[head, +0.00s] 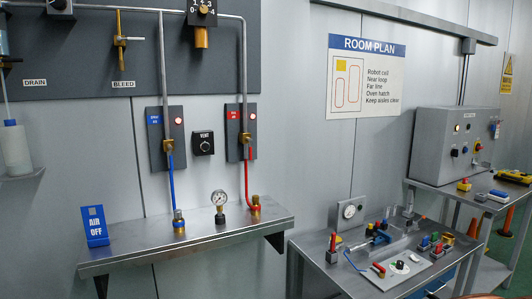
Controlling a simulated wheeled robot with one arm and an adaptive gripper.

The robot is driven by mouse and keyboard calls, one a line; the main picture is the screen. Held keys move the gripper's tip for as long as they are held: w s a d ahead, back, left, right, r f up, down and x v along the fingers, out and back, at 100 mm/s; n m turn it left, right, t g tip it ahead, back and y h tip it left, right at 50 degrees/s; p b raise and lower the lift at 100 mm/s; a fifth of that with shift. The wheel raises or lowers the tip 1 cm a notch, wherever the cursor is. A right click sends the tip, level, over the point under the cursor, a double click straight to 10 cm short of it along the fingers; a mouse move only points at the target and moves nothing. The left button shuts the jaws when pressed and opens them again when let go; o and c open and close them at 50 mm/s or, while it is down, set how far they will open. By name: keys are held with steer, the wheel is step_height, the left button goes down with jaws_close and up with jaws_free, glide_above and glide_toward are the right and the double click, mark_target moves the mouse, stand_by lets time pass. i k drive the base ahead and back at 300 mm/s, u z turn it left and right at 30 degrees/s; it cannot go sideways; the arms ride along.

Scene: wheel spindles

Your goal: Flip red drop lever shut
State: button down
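A red lever (252,153) appears to point down from the valve, nearly in line with the pipe; lever and red line below are hard to tell apart. The line ends at a brass fitting (255,204) on the shelf.
A similar blue drop (171,170) hangs to the left, with a black VENT knob (203,143) between. A metal shelf (140,255) below carries a gauge (219,199) and a blue AIR OFF sign (94,226). A cluttered bench (335,270) stands right.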

mark_target(250, 141)
steer(key=u, duration=0.3)
steer(key=i, duration=0.65)
steer(key=u, duration=0.9)
steer(key=i, duration=0.3)
steer(key=u, duration=0.3)
